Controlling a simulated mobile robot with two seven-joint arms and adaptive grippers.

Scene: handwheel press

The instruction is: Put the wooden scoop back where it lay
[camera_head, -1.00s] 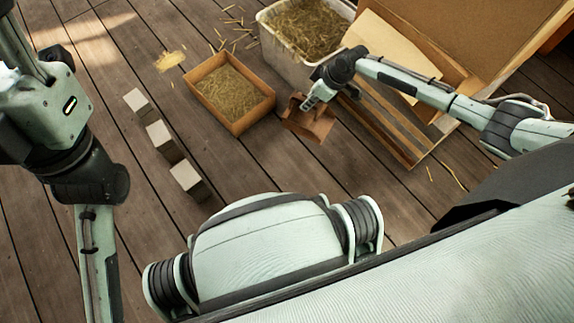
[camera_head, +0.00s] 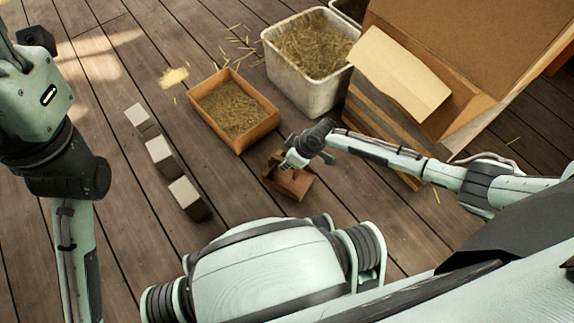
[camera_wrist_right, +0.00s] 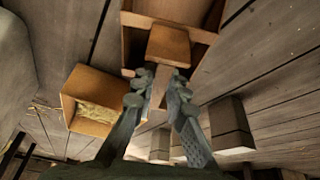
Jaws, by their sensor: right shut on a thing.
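The wooden scoop (camera_head: 290,184) is a small brown open-topped pan near the middle of the head view. My right gripper (camera_head: 291,160) is shut on it, reaching in from the right. In the right wrist view the scoop (camera_wrist_right: 168,44) lies just beyond the fingertips (camera_wrist_right: 157,80), with its side walls at the top of the picture. The fingers hide part of where they grip. I cannot tell whether the scoop touches the floor. My left arm shows at the left edge, but its gripper is out of view.
An orange-brown wooden box of straw (camera_head: 272,122) stands left of the scoop. Several pale-topped blocks (camera_head: 160,152) stand in a row further left. A white straw bin (camera_head: 312,92) and a large carton (camera_head: 455,45) stand behind. Plank floor between scoop and blocks is clear.

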